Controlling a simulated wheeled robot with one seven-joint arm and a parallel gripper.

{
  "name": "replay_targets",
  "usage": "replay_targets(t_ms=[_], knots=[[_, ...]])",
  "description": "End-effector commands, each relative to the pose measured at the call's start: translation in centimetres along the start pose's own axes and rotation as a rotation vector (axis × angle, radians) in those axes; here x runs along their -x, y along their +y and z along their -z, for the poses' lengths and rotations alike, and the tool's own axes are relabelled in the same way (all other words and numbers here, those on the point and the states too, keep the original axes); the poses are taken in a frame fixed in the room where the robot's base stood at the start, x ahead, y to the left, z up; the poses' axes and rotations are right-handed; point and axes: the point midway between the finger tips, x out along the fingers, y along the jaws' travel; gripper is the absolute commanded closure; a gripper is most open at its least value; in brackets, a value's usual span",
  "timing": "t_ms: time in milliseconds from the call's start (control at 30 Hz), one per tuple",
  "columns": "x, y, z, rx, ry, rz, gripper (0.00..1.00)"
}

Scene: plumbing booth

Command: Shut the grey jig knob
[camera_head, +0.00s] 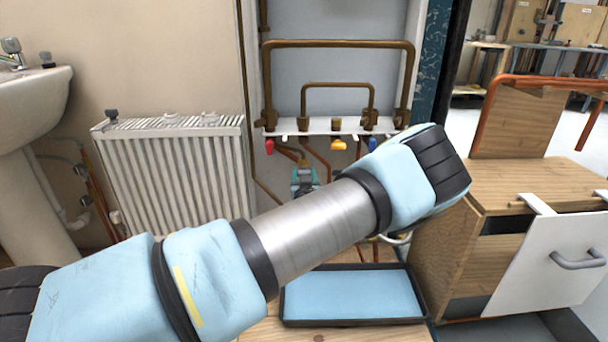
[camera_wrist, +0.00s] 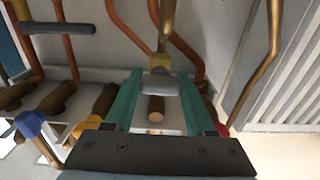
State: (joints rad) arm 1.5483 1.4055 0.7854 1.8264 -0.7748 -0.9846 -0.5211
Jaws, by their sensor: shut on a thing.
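The grey knob (camera_wrist: 160,84) sits between the teal fingertips of my gripper (camera_wrist: 158,82) in the wrist view, at a brass fitting on a vertical pipe. My gripper is shut on the knob, with a finger at each side. In the head view my gripper (camera_head: 304,181) shows small below the pipe board, just above my arm. The knob cannot be made out clearly there, and my arm hides part of the area below.
Red (camera_head: 269,147), yellow (camera_head: 338,145) and blue (camera_head: 372,144) valve handles hang from the pipe board above my gripper. A white radiator (camera_head: 178,170) stands left. A blue-lined tray (camera_head: 350,293) lies below, beside a wooden cabinet (camera_head: 440,240) at right.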

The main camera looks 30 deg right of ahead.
Motion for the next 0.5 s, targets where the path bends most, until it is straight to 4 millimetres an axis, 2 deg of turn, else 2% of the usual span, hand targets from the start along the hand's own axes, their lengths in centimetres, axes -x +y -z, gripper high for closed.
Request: replay_targets(t_ms=[200, 233, 500], knots=[[0.0, 0.03, 0.05, -0.003, 0.001, -0.001, 1.0], [0.0, 0.03, 0.06, -0.003, 0.001, -0.001, 0.44], [0.0, 0.02, 0.03, -0.001, 0.001, -0.001, 0.15]])
